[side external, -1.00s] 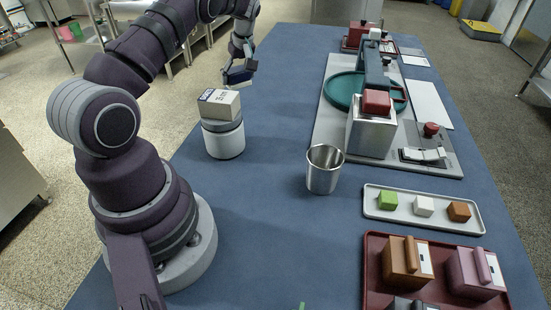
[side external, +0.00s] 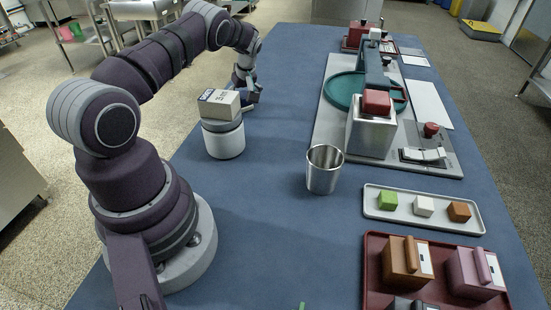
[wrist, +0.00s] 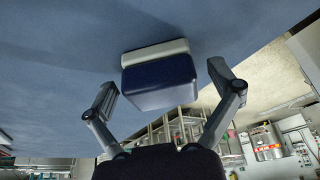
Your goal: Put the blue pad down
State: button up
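The blue pad (wrist: 160,82) is a dark blue block with a pale layer along its far side. In the wrist view it lies between my gripper's (wrist: 162,80) two fingers. The fingers are spread wide, with a gap on each side of the pad. The pale layer appears to be against the blue tabletop. In the side view my gripper (side external: 250,96) is low over the table, just behind the labelled box. There the pad cannot be made out clearly.
The pale labelled box (side external: 219,103) sits on a white round device (side external: 224,139) close to my gripper. A steel cup (side external: 324,170) stands mid-table. The mill (side external: 372,125) is at right, with a tray of coloured cubes (side external: 422,207) nearer. The tabletop between cup and gripper is clear.

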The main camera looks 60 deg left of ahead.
jog(key=shift+r, duration=0.1)
jog(key=s+d+r+m+t+h, duration=0.25)
jog(key=d+r+m, duration=0.45)
jog(key=d+r, duration=1.15)
jog(key=s+d+r+m+t+h, duration=0.1)
jog(key=s+d+m+t+h, duration=0.1)
jog(key=s+d+m, duration=0.7)
jog(key=shift+s+d+r+m+t, duration=0.25)
jog(key=shift+d+m+t, duration=0.3)
jog(key=shift+d+m, duration=0.35)
